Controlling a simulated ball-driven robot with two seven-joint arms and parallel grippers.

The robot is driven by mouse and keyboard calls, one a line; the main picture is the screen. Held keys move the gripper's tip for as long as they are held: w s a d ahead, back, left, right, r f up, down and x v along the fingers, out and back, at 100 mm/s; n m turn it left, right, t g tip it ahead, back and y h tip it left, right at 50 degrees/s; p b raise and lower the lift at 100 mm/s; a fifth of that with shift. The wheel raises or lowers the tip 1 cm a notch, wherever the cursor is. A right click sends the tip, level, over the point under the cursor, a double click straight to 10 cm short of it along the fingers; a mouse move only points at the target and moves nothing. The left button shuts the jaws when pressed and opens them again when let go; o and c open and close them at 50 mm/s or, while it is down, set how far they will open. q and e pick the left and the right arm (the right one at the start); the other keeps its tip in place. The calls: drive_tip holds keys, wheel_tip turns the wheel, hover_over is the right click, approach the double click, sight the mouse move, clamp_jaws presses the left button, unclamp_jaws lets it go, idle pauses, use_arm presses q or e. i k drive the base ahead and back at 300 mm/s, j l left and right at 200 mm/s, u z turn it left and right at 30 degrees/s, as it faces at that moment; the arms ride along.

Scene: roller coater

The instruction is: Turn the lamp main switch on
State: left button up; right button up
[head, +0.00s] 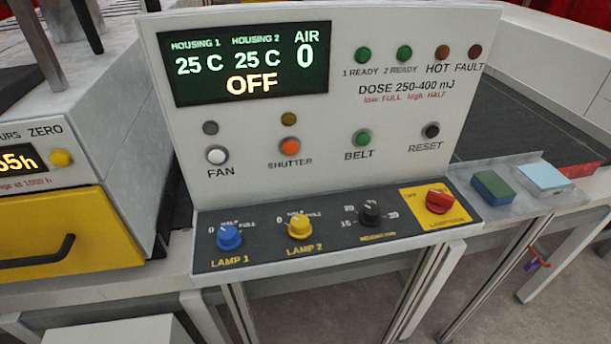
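The lamp main switch is a red rotary knob (439,200) on a yellow plate (411,194) at the right end of the sloped dark strip of the control panel (340,110). Its handle lies roughly crosswise; the small print around it is only partly legible, with "OFF" apparently at the upper left. The panel display (244,64) reads "OFF", 25 C for both housings and AIR 0. Neither of my grippers is in the head view, and nothing touches the switch.
A blue lamp 1 knob (229,236), a yellow lamp 2 knob (299,226) and a black knob (370,212) sit left of the switch. Fan (217,155), shutter (290,147), belt (362,138) and reset (431,130) buttons are above.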

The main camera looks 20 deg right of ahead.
sight(438, 202)
drive_tip(key=z, duration=1.45)
